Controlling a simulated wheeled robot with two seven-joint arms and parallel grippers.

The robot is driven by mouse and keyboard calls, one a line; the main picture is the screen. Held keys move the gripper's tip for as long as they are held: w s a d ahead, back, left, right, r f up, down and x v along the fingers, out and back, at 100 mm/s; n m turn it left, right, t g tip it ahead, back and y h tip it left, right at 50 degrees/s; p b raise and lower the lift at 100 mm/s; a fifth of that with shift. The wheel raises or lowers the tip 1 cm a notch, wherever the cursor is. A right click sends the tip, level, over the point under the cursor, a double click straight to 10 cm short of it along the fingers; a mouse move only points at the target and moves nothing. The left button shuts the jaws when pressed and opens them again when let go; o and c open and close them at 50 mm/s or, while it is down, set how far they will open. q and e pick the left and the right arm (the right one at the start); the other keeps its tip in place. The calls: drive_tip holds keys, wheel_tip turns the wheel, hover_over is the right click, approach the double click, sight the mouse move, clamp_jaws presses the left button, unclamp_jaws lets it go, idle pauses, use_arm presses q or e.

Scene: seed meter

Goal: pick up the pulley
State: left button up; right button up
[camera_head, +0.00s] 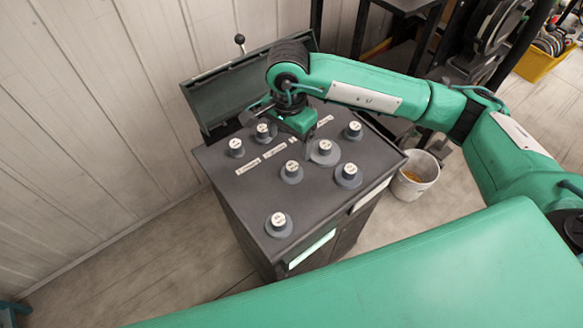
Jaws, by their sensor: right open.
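Several grey round pulley-like pieces with white labelled tops stand on the top of a dark cabinet (225,172). One pulley (278,226) is at the near corner, one (291,174) in the middle, one (348,176) at the right. Another pulley (324,154) stands just right of and below my right gripper (307,150). More pulleys stand at the back right (353,132) and back left (236,148). The labels are too small to read. My right gripper points down over the cabinet top, open, with nothing seen between its fingers. My left gripper is out of view.
An open lid (225,92) stands up at the cabinet's back, behind my right wrist. Printed label strips (248,167) lie between the pulleys. A white bucket (414,176) stands on the floor to the right. A panelled wall (90,110) is at the left.

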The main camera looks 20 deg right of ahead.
drive_tip(key=p, duration=0.1)
hover_over(292, 166)
drive_tip(key=f, duration=0.5)
drive_tip(key=shift+a+f, duration=0.35)
drive_tip(key=shift+f, duration=0.05)
drive_tip(key=shift+f+p, duration=0.3)
drive_tip(key=shift+p, duration=0.05)
drive_tip(key=f+p, duration=0.1)
drive_tip(key=f, duration=0.1)
drive_tip(key=f+p, duration=0.1)
drive_tip(key=f, duration=0.1)
drive_tip(key=shift+d, duration=0.4)
drive_tip(key=shift+f, duration=0.35)
drive_tip(key=c, duration=1.1)
drive_tip(key=shift+r, duration=0.1)
